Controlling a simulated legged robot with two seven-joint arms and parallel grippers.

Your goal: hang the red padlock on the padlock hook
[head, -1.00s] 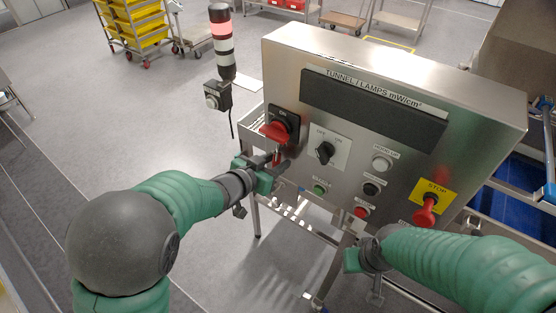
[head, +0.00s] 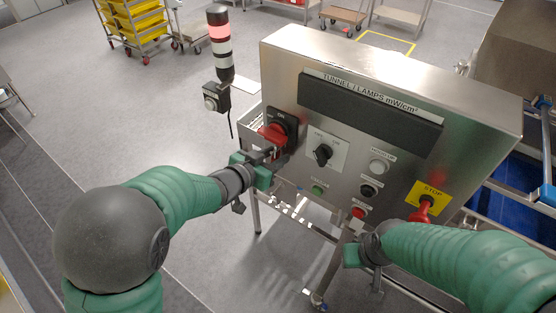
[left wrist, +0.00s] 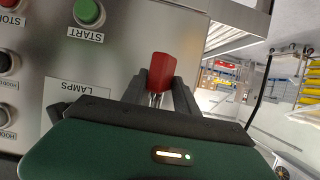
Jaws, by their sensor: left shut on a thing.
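The red padlock (left wrist: 161,72) shows in the left wrist view, its red body beyond the fingertips and its silver shackle between the fingers. My left gripper (left wrist: 158,95) is shut on it. In the head view my left gripper (head: 276,156) is just below the red rotary switch handle (head: 272,132) at the panel's left edge; I cannot separate the padlock from that red handle there. I cannot make out the padlock hook in either view. My right gripper (head: 362,257) is low in front of the panel's lower edge, its fingers not clear.
The steel control panel (head: 400,80) carries a black selector (head: 322,154), several buttons and a red stop knob (head: 424,208) on a yellow plate. A signal tower (head: 220,45) and a small grey-button box (head: 215,97) stand left of it. Open floor lies further left.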

